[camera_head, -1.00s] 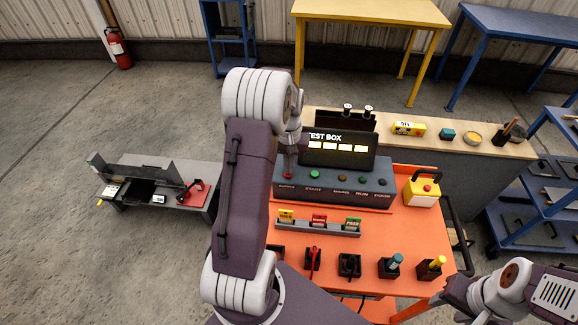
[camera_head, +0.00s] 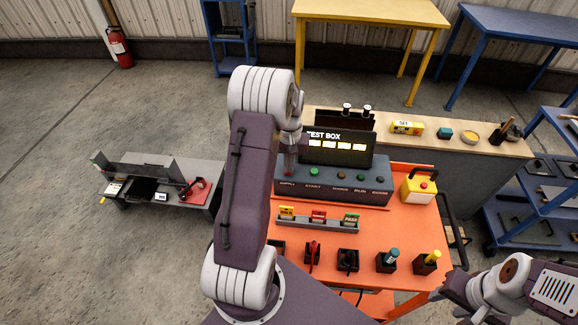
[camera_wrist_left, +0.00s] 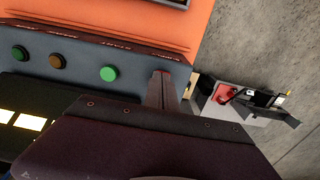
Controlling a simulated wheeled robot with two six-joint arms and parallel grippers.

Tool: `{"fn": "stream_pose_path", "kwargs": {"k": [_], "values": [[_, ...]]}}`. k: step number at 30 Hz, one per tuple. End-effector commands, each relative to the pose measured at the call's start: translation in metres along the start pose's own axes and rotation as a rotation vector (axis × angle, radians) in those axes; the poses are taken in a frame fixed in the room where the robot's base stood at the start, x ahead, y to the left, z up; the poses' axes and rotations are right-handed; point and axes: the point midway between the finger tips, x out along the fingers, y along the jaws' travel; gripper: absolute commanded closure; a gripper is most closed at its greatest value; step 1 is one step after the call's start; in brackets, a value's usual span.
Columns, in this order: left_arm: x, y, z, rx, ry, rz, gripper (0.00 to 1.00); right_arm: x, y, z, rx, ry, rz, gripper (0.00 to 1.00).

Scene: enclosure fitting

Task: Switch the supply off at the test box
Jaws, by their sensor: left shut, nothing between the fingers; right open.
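The test box (camera_head: 335,186) is a blue-grey console with a black sign back at the rear of the orange bench. A green START button (camera_head: 313,171) and several other round buttons sit on its top. My left gripper (camera_head: 289,172) is shut and empty, pointing down over the SUPPLY end at the box's left. In the left wrist view its narrow fingers (camera_wrist_left: 161,90) are over the box end beside the green button (camera_wrist_left: 108,74). My right gripper (camera_head: 455,292) is open at lower right, away from the box.
A rack with yellow, red and green tags (camera_head: 318,220) stands in front of the box. Several black holders line the bench front, and a yellow box with a red button (camera_head: 419,186) stands to the right. A grey side table (camera_head: 190,205) is at left.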

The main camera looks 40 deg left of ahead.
Motion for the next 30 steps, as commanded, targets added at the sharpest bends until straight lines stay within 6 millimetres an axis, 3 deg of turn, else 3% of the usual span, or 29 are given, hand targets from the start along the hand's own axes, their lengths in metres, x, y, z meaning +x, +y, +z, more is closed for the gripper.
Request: {"fn": "stream_pose_path", "kwargs": {"k": [8, 16, 18, 24, 30], "values": [[-0.001, 0.000, -0.003, 0.000, 0.010, 0.000, 1.00, -0.002, 0.000, 0.000, 0.000, 0.000, 0.000, 0.56], [-0.061, 0.005, -0.003, 0.004, 0.013, -0.001, 1.00, -0.057, -0.001, -0.006, 0.000, 0.001, 0.000, 0.56], [-0.067, 0.005, -0.004, 0.003, 0.018, 0.000, 1.00, -0.040, -0.001, -0.004, 0.000, 0.001, 0.000, 0.56], [-0.114, 0.005, -0.003, 0.003, 0.016, -0.001, 1.00, -0.038, -0.001, -0.004, 0.000, 0.000, 0.000, 0.56], [-0.140, 0.005, -0.002, 0.003, 0.012, -0.001, 1.00, -0.038, -0.001, -0.004, 0.000, 0.000, 0.000, 0.56]]}}
